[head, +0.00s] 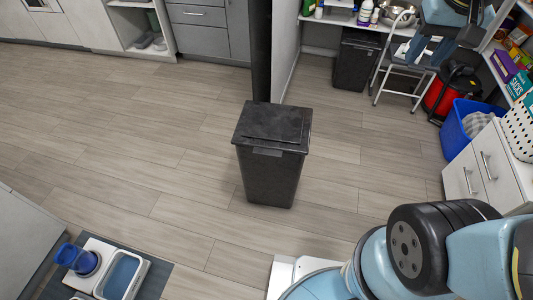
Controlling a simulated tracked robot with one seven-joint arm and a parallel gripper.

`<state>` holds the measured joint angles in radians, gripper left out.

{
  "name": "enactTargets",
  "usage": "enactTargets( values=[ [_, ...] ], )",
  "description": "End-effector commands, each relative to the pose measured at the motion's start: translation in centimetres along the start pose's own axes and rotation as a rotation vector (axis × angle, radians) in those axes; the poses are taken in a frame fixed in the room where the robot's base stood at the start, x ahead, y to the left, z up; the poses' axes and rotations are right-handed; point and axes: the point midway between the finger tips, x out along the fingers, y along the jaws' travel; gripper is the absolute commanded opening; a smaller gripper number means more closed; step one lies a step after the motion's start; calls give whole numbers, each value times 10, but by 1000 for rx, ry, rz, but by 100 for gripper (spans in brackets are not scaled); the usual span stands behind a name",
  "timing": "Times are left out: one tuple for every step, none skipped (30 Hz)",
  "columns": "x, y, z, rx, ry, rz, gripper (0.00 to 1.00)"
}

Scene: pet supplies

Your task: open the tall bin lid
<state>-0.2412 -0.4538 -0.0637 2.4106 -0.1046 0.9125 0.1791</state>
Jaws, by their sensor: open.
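The tall bin (268,172) is dark grey and stands upright on the floor in the middle of the head view. Its lid (272,122) is shut and lies flat on top, with a small tab at its front edge. My gripper (428,52) shows at the top right, well apart from the bin, with its two fingers spread and nothing seen between them. My arm fills the lower right and passes out of view at the right edge.
A second dark bin (356,60) stands under the back shelf, beside a folding step stool (398,72). A blue basket (462,128) and white drawers (478,170) stand at right. A feeding mat (155,283) lies lower left. Floor around the tall bin is clear.

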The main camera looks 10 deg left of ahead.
Motion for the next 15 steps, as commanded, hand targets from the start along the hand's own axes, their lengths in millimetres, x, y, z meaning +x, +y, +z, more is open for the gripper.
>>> enactTargets(
  values=[
    [10,-8,-7,-16,-32,6,40],
    [16,-11,-11,-22,-47,12,40],
    [23,-16,-16,-28,-68,20,40],
    [28,-21,-20,-35,-82,26,40],
    [34,-25,-23,-41,-96,34,40],
    [41,-31,-28,-50,-114,44,40],
    [47,-35,-30,-56,-128,52,40],
    [53,-40,-33,-62,-142,61,40],
    [61,-46,-37,-72,-159,74,40],
    [66,-51,-40,-79,-171,84,40],
    [72,-56,-42,-86,-182,94,40],
    [81,-63,-45,-96,-198,110,40],
    [87,-68,-47,-104,-209,122,40],
    [94,-74,-49,-110,-220,133,40],
    [102,-81,-51,-123,-232,150,40]
  ],
)
